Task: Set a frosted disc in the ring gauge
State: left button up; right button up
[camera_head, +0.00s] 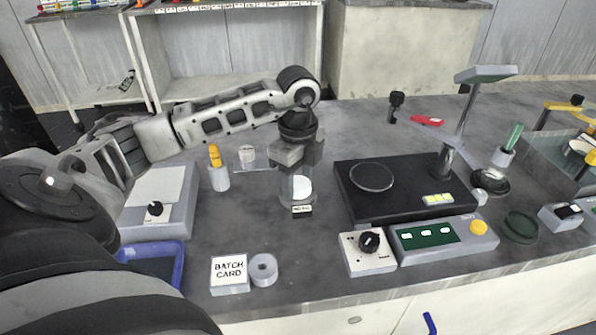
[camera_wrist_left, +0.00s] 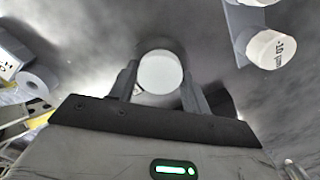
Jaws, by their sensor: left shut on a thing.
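My left gripper (camera_head: 299,172) points down over the bench, shut on a white frosted disc (camera_wrist_left: 160,72). The disc shows round and pale between the two fingers in the left wrist view. In the head view a clear holder with a white piece (camera_head: 302,186) shows just under the fingers, behind a small label (camera_head: 302,210); I cannot tell whether the disc touches the holder. A thin ring (camera_head: 352,181) lies on the black instrument (camera_head: 400,205) to the right. A thick grey ring (camera_head: 264,281) lies beside the batch card. I cannot tell which is the ring gauge. My right gripper is out of view.
A white capped piece (camera_head: 247,153) stands on a clear stand behind left, near an orange-topped holder (camera_head: 218,178). The batch card (camera_head: 229,275), a dial box (camera_head: 368,253) and a green panel (camera_head: 440,236) line the front. A lamp post (camera_head: 463,115) rises at right.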

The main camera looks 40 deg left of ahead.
pick_arm(q)
jog(key=o, duration=1.1)
jog(key=shift+r, duration=0.2)
notch_tip(320, 180, up, 16)
jog(key=p, duration=0.3)
jog(key=shift+f+p, duration=0.2)
jog(key=shift+p, duration=0.1)
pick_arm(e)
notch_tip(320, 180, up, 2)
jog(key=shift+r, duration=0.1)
pick_arm(q)
jog(key=shift+s+f, duration=0.1)
